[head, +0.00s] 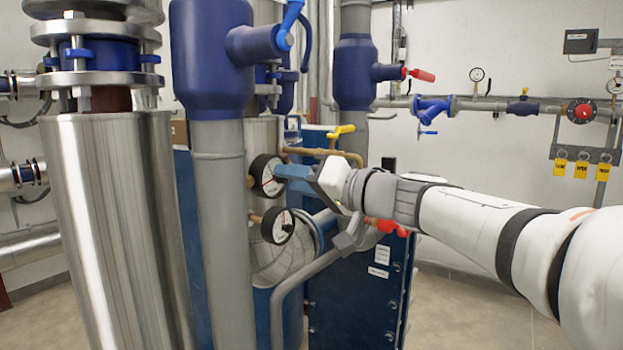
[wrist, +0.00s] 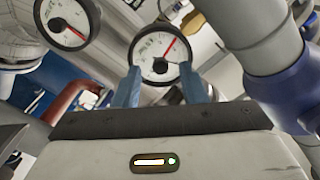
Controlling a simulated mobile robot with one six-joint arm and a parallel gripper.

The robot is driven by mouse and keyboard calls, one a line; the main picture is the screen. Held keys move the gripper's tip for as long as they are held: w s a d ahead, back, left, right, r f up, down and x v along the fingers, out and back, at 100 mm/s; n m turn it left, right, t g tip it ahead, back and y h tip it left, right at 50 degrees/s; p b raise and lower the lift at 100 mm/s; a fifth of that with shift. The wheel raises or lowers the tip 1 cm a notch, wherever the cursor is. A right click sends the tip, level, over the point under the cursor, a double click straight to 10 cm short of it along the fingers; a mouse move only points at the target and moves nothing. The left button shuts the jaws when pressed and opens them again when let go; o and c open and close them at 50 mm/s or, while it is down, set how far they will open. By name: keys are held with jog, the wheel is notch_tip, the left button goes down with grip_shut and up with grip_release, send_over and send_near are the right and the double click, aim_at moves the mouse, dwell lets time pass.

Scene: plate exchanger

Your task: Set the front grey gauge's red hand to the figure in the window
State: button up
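My gripper (head: 282,172) is at the upper of two round gauges on the pipework. This upper gauge (head: 266,176) has a white face, a dark rim and a red hand. In the wrist view, one gauge (wrist: 158,48) sits between and beyond the two blue fingers of my gripper (wrist: 160,76). The fingers are apart, with nothing gripped between them. Its red hand (wrist: 170,48) points to the upper right. The figure in its window is too small to read. Whether the fingers touch the gauge cannot be told.
A lower gauge (head: 278,226) hangs just below in the head view. A second gauge (wrist: 67,22) shows upper left in the wrist view. A grey pipe (head: 222,230) with a blue valve body stands left of the gauges. A yellow-handled valve (head: 341,131) sits above my gripper.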

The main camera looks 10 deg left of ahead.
jog(key=shift+w+a, duration=0.25)
jog(key=shift+a, duration=0.25)
jog(key=shift+c, duration=0.2)
grip_shut()
